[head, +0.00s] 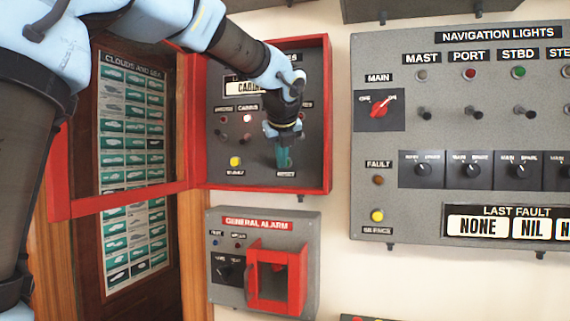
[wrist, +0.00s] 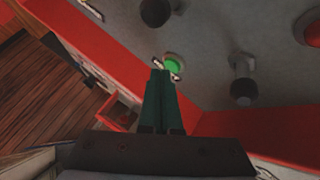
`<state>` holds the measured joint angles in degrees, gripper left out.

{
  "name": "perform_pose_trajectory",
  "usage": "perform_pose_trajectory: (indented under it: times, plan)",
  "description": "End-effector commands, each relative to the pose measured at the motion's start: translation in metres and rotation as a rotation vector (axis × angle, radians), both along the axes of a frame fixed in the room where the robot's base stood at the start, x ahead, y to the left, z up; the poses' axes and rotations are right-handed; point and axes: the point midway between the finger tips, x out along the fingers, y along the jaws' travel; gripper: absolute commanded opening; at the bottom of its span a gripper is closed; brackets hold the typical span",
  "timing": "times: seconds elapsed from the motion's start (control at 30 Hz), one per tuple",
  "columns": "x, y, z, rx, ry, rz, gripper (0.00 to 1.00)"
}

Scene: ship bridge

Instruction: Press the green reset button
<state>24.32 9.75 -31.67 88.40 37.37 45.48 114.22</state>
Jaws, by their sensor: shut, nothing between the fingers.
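The green reset button (wrist: 173,65) shows in the wrist view as a small round green cap in a pale ring on a grey panel. My gripper (wrist: 161,78) is shut and empty, its dark green fingers side by side. Their tips overlap the lower left edge of the button in that view; I cannot tell whether they touch it. In the head view my gripper (head: 284,163) points down at the lower right of the red-framed panel (head: 214,170), just above a small label. The button is hidden there behind the fingers.
A yellow button (head: 235,161) sits left of my gripper on the same panel. The panel's raised red rim (head: 327,115) surrounds it, with its red-framed door (head: 120,203) open at left. A general alarm box (head: 228,292) is below, a navigation lights panel (head: 440,120) right.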

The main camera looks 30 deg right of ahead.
Motion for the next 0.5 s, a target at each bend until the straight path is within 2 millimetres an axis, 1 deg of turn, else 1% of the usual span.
perform_pose_trajectory:
  times: [0.5]
  plan:
    - [0.0044, -0.0041, 0.0002, 0.0, 0.001, 0.0, 0.0]
